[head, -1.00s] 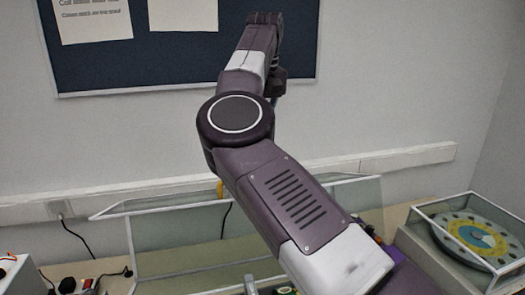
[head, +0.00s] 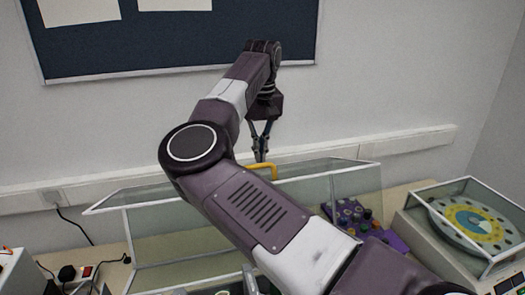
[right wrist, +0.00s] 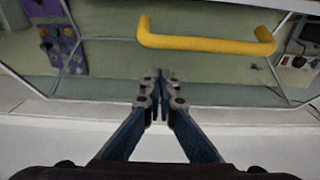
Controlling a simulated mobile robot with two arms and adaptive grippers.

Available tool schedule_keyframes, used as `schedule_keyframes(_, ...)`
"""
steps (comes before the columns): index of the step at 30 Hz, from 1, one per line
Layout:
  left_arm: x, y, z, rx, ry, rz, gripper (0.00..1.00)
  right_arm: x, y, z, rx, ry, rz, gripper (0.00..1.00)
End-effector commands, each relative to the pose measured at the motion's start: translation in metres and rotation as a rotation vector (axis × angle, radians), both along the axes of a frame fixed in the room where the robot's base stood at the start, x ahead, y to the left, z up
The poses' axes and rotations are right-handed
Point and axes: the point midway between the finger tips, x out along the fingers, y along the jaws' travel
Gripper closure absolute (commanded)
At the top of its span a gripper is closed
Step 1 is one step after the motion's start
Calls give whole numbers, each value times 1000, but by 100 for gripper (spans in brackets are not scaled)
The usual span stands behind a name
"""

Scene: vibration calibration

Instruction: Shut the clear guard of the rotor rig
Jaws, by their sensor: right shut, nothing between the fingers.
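The clear guard (head: 330,180) is a see-through, pale-framed cover in the middle of the head view, with a yellow handle (head: 262,168) at its upper edge. The guard's panel looks raised, but its exact angle is hard to tell. My right gripper (head: 261,157) points down at the handle's far side, by the wall. In the right wrist view its fingers (right wrist: 160,78) are together and empty, just beside the yellow handle (right wrist: 205,43), with no clear contact. My right arm hides much of the rig under the guard. My left gripper is not in view.
A glazed case with a round dial-like disc (head: 474,221) stands at the right. A purple box with knobs (head: 352,213) sits behind my arm. A power strip (head: 87,271) and cables are at the left. The wall with trunking (head: 420,140) is close behind.

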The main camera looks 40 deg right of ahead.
Motion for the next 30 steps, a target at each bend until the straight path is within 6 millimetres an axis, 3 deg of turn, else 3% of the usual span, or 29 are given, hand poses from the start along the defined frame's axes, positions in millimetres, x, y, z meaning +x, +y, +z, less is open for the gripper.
schedule_keyframes(9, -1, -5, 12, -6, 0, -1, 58, -19, 11, 6, 0, 2, 1, 100)
schedule_keyframes(21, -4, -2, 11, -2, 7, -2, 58, -21, 12, 6, 1, 2, 1, 100)
schedule_keyframes(30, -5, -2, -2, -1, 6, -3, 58, -20, 3, 3, -20, -45, 2, 100)
